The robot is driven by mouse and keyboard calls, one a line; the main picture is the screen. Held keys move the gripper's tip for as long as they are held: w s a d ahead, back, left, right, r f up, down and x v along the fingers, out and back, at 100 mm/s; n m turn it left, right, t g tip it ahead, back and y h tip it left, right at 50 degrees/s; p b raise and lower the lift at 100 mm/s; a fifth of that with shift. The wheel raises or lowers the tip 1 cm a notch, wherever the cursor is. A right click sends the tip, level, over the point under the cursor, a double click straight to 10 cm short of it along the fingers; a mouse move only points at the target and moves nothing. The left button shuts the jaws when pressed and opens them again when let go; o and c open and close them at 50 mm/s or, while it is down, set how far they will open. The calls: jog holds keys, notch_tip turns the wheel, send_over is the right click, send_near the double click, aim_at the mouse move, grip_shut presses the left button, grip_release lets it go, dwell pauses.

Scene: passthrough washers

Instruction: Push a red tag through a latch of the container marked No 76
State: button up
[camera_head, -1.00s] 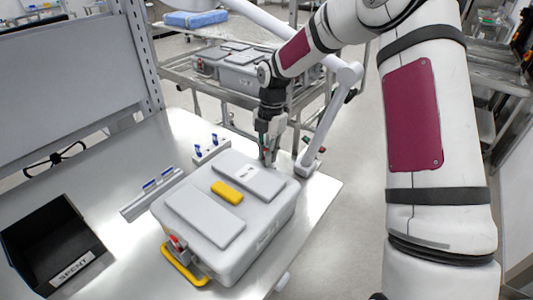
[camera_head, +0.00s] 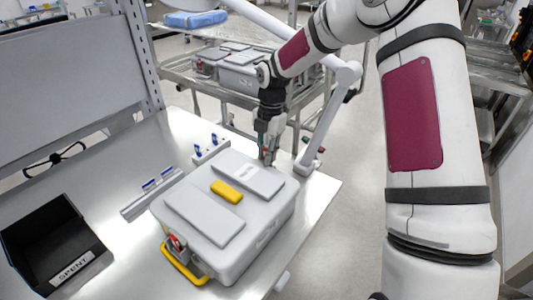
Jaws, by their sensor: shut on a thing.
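The grey container (camera_head: 224,252) stands on the steel table with its lid closed and a yellow piece (camera_head: 226,191) on top. A small label shows on the lid's far panel, too small to read. A red tag (camera_head: 174,241) sits at the near-left latch, by a yellow handle (camera_head: 182,268). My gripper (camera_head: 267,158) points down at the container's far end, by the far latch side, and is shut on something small. The thing in its fingers and the far latch are mostly hidden, so I cannot tell whether they touch.
A black bin marked SPENT (camera_head: 40,235) stands at the left. Racks with blue-topped pieces (camera_head: 158,184) lie behind the container. More grey containers (camera_head: 240,75) stand on a cart (camera_head: 185,75) at the back. Bare table lies between bin and container.

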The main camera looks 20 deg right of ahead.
jog(key=o, duration=0.7)
jog(key=shift+s+d+f, duration=0.1)
jog(key=shift+s+f, duration=0.1)
jog(key=shift+f, duration=0.75)
jog(key=shift+c, duration=0.2)
jog(key=shift+o, duration=0.9)
jog(key=shift+w+f, duration=0.1)
jog(key=shift+w, duration=0.1)
jog(key=shift+r, duration=0.25)
jog(key=o, duration=0.8)
jog(key=shift+o, duration=0.2)
jog(key=shift+r, duration=0.1)
jog(key=shift+r+p, duration=0.65)
jog(key=shift+r, duration=2.9)
